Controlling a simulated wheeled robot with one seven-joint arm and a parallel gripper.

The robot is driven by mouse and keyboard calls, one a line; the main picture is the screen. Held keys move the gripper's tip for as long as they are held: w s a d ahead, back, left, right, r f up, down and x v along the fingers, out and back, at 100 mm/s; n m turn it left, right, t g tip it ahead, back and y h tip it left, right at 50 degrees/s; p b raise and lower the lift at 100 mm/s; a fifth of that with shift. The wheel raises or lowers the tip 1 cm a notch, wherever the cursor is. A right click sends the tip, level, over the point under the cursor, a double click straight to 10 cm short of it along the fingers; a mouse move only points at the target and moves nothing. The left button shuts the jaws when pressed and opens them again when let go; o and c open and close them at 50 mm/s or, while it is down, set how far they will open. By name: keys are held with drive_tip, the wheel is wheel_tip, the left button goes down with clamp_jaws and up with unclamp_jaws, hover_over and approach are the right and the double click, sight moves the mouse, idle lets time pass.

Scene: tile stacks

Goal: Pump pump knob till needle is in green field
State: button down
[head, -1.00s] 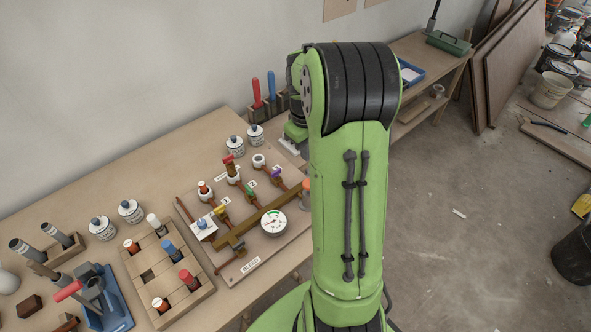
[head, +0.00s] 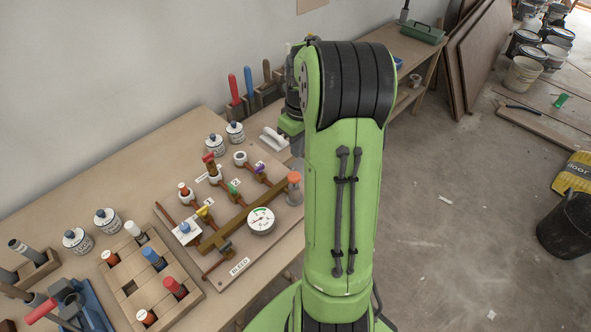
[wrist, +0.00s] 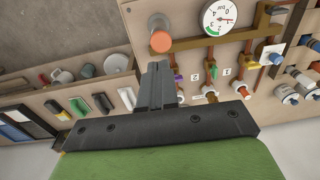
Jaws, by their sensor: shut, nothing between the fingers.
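The pump knob (head: 294,178) is an orange cap on a pale cylinder at the right end of the pipe board (head: 232,268). In the wrist view the orange knob (wrist: 160,41) is just beyond the fingertips, with no visible contact. The round white gauge (head: 261,221) sits left of it on the board. In the wrist view the gauge (wrist: 221,17) shows a green arc at its lower left; its needle seems to point right, away from the green. My gripper (wrist: 156,68) is shut and empty. In the head view my arm mostly hides it.
Coloured valves, including a yellow one (head: 203,211), line the brown pipe left of the knob. A wooden block with bottles and plugs (head: 196,294) stands at the front left. White jars (head: 107,221) stand behind it. A tool rack (head: 243,112) is against the wall.

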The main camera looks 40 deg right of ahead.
sight(295, 177)
wheel_tip(295, 177, down, 8)
drive_tip(key=shift+w+a+f+b, duration=0.15)
drive_tip(key=shift+f+b, duration=0.05)
drive_tip(key=shift+b, duration=0.45)
drive_tip(key=shift+f, duration=0.1)
wheel_tip(295, 177, down, 3)
drive_tip(key=shift+b, duration=1.15)
drive_tip(key=shift+a, duration=0.1)
drive_tip(key=shift+r+p, duration=0.4)
drive_tip(key=shift+p, duration=0.1)
wheel_tip(295, 177, up, 14)
drive_tip(key=p, duration=0.4)
drive_tip(key=shift+s+d+f, duration=0.15)
drive_tip(key=shift+s+d, duration=0.1)
drive_tip(key=shift+d, duration=0.15)
